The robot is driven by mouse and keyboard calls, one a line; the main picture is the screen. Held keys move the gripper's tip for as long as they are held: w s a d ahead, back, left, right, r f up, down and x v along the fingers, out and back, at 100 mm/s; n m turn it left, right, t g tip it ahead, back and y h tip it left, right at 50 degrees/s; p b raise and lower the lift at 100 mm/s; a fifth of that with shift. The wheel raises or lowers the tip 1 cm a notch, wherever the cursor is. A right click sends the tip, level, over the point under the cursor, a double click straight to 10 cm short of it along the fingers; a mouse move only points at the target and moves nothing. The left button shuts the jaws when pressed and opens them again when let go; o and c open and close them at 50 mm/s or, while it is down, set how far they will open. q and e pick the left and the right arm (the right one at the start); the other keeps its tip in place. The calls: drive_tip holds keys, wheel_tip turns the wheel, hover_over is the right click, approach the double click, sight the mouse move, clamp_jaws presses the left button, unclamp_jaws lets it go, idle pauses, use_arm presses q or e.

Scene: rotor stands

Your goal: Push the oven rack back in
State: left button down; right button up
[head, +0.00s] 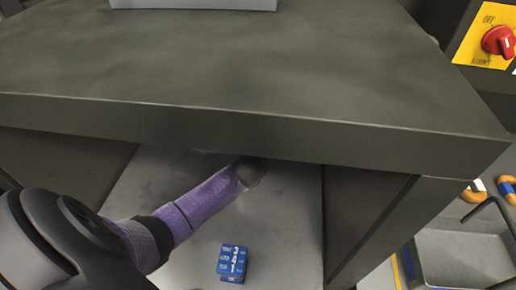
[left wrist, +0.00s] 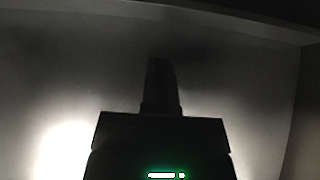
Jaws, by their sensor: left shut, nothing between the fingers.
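No oven rack can be made out in either view. In the head view my left arm reaches in from the left, and its far end goes under the front edge of a grey bench (head: 250,75), so the gripper is hidden there. In the left wrist view my left gripper (left wrist: 160,68) is a dark silhouette with its fingers together, shut and empty. It points at a dim, plain grey surface (left wrist: 230,75); contact with it cannot be told. My right gripper is not in view.
A blue block (head: 232,262) with white numbers lies on the pale surface below the bench, near my left arm. A bench side panel (head: 385,225) bounds the space at right. A metal tray (head: 465,258) and a red knob (head: 498,41) on a yellow plate are farther right.

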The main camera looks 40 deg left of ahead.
use_arm(q)
drive_tip(key=shift+w+a, duration=0.35)
drive_tip(key=shift+w, duration=0.3)
